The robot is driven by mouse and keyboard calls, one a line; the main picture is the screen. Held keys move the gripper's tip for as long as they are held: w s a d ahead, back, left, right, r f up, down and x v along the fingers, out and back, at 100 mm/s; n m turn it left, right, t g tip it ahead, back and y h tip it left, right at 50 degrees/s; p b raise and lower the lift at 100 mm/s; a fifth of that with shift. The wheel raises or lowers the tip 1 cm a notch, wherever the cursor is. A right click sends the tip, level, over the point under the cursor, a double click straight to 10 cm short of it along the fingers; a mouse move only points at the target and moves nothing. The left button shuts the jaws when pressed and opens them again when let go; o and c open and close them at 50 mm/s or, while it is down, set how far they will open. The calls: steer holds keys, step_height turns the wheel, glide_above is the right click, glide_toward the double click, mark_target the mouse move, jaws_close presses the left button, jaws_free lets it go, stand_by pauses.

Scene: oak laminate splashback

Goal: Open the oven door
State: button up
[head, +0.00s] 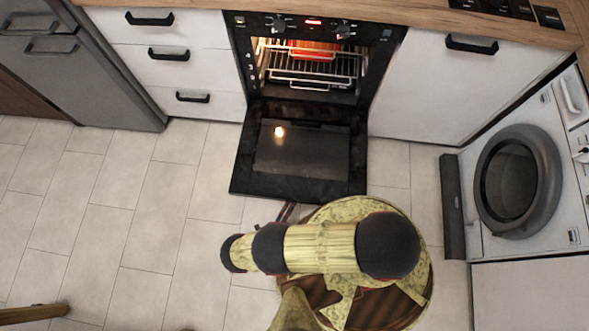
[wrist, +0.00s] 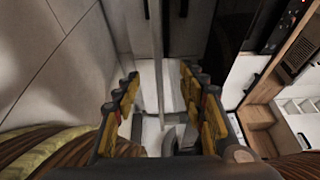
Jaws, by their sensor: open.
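The black oven (head: 375,58) stands in the counter run in the head view, lit inside with wire racks. Its oven door (head: 300,175) is folded down and lies about flat in front of the cavity, with its inner glass facing up. My gripper (wrist: 158,82) is open in the wrist view, its two yellow-and-black fingers spread with nothing between them. In the head view my arm is just in front of the door's outer edge and mostly hides the gripper. The door's handle is hidden from the head view.
White drawers (head: 170,67) stand left of the oven and a white cabinet (head: 428,95) right of it. A grey fridge (head: 95,75) is at far left. A washing machine (head: 560,205) with a round door is at right.

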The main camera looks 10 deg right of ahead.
steer(key=shift+s+a, duration=0.4)
steer(key=shift+s, duration=0.05)
stand_by(0.6)
